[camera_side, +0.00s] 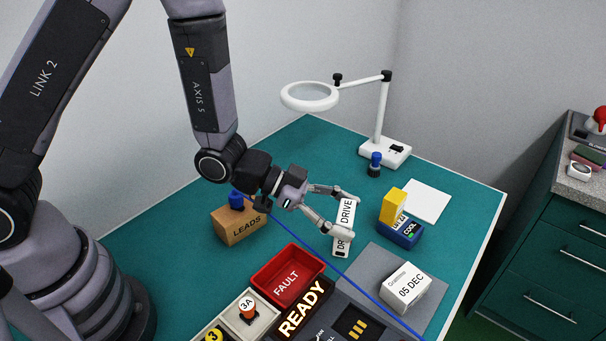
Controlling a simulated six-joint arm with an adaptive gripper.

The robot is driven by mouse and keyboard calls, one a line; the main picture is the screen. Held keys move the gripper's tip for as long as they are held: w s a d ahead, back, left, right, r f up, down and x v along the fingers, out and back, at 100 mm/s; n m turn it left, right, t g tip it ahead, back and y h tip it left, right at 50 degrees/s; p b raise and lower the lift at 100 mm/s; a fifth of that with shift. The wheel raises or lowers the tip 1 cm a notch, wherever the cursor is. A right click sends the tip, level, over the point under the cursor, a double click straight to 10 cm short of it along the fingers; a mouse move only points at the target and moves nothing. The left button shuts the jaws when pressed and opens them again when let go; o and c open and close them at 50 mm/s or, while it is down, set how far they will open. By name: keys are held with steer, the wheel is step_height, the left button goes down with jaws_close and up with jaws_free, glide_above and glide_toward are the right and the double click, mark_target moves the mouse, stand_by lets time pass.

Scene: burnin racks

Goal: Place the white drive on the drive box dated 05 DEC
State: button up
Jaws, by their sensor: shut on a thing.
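The white drive (346,216), lettered DRIVE, is held upright between the fingers of my gripper (348,215). My gripper is shut on it, and a finger crosses the drive's lower part. I cannot tell whether its lower end touches the table. The white drive box (405,288) dated 05 DEC sits on a grey mat (376,262) at the front right. It is below and to the right of my gripper, apart from it. The top of the box is bare.
A blue COOL box (401,233) with a yellow block (392,207) on it stands right of my gripper. A red FAULT tray (269,284), a LEADS box (240,226) and a magnifier lamp (384,151) stand around. A blue cable (345,276) crosses the front. White paper (424,201) lies behind.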

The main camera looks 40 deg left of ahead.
steer(key=shift+s+d+m+g, duration=0.2)
steer(key=shift+d+m+g, duration=0.1)
steer(key=shift+d, duration=0.1)
steer(key=w+d+f, duration=0.4)
steer(key=w, duration=0.1)
steer(key=w+d+f, duration=0.4)
steer(key=d+f, duration=0.1)
steer(key=shift+w+f, duration=0.25)
steer(key=shift+w, duration=0.15)
steer(key=shift+w+d+f, duration=0.1)
steer(key=shift+f, duration=1.55)
steer(key=o, duration=1.2)
steer(key=shift+f, duration=0.1)
